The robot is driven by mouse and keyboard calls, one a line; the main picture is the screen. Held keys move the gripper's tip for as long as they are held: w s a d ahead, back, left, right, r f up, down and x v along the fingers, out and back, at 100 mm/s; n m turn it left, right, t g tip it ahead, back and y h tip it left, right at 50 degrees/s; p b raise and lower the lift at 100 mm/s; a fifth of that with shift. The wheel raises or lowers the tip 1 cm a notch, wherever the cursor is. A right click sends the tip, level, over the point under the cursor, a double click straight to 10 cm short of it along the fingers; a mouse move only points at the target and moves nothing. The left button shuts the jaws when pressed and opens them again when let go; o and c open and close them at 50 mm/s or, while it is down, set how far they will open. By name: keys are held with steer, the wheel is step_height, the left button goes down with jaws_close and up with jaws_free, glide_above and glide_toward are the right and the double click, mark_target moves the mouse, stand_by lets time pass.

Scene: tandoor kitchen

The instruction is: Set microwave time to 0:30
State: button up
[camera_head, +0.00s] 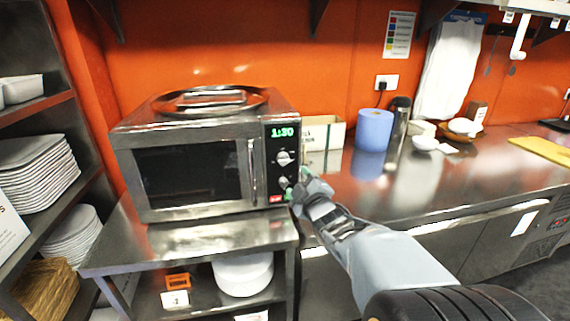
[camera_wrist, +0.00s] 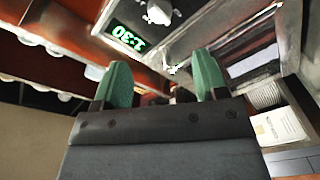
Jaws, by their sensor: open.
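The microwave (camera_head: 190,165) stands on a steel shelf unit with its door shut. Its green display (camera_head: 283,132) reads 1:30. The display also shows, turned over, in the wrist view (camera_wrist: 130,39). An upper knob (camera_head: 284,158) sits below the display, and it shows in the wrist view (camera_wrist: 159,12) too. A lower knob (camera_head: 284,182) is beside my gripper. My gripper (camera_head: 299,187) is at the lower right of the control panel. In the wrist view its two green fingertips (camera_wrist: 168,76) are apart with nothing clearly between them. I cannot tell whether a finger touches the lower knob.
A round metal tray (camera_head: 210,112) lies on top of the microwave. A blue paper roll (camera_head: 374,130), a flask (camera_head: 398,122) and a box (camera_head: 323,133) stand on the counter to the right. Racks with stacked white plates (camera_head: 36,166) are at the left.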

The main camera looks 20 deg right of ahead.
mark_target(285, 162)
steer(key=w, duration=0.4)
steer(key=w+p, duration=0.1)
steer(key=w, duration=0.3)
steer(key=w+d+p, duration=0.1)
steer(key=w, duration=0.3)
steer(key=shift+w, duration=0.35)
steer(key=shift+c, duration=0.4)
steer(key=c, duration=0.8)
steer(key=shift+c, duration=0.2)
steer(key=shift+f+b, duration=0.15)
steer(key=shift+b, duration=0.45)
